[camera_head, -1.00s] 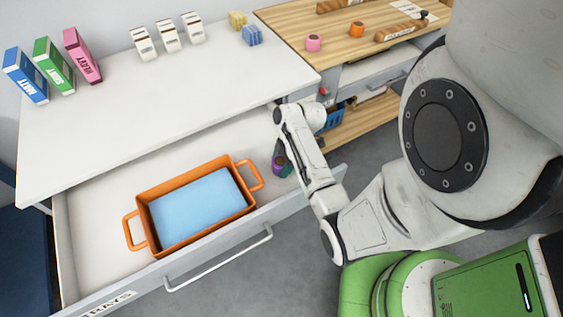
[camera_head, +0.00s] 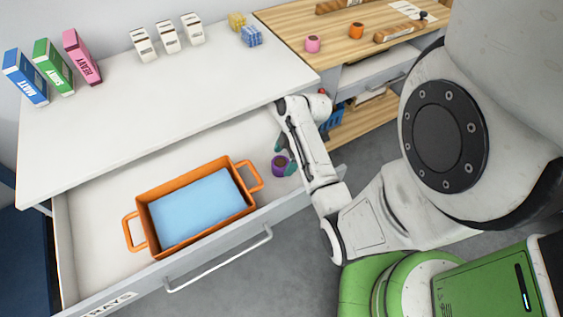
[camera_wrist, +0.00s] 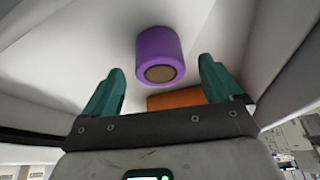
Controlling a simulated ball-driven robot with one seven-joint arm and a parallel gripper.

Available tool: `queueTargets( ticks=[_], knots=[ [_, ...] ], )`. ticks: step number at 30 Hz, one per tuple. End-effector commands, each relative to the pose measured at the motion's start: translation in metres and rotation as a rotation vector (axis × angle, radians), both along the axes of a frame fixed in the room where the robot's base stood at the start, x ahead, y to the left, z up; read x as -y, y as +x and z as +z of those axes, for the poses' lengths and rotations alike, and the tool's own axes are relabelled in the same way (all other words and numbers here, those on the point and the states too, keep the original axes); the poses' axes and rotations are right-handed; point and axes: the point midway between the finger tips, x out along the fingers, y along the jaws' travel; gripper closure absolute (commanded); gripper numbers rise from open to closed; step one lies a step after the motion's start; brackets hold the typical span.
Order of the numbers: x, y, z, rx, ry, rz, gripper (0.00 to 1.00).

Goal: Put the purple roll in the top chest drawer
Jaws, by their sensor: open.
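The purple roll (camera_head: 279,166) stands on the floor of the open drawer (camera_head: 99,238), to the right of the orange tray. In the wrist view the purple roll (camera_wrist: 158,53) is beyond the fingertips, between their lines and apart from them. My gripper (camera_wrist: 162,85) is open and empty, with teal fingers spread. In the head view my gripper (camera_head: 284,146) is mostly hidden by my wrist, just behind and to the right of the roll. The drawer is pulled out under the white worktop.
An orange tray (camera_head: 136,203) with a blue pad fills much of the drawer; its edge (camera_wrist: 178,98) shows in the wrist view. Boxes (camera_head: 55,66) and white packs stand on the worktop (camera_head: 150,95).

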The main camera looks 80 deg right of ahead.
Motion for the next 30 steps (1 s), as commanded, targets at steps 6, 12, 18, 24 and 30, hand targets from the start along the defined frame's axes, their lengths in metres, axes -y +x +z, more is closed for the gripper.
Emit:
queueTargets(
  ticks=[6,12,18,24,30],
  knots=[
    [0.01,-0.015,0.044,0.002,-0.004,0.0,0.08],
    [0.015,-0.024,0.071,0.002,-0.002,0.001,0.08],
    [0.016,-0.029,0.081,0.001,0.0,0.001,0.08],
    [0.017,-0.029,0.081,0.001,0.0,0.0,0.08],
    [0.017,-0.029,0.081,0.0,0.0,0.0,0.08]
  ],
)
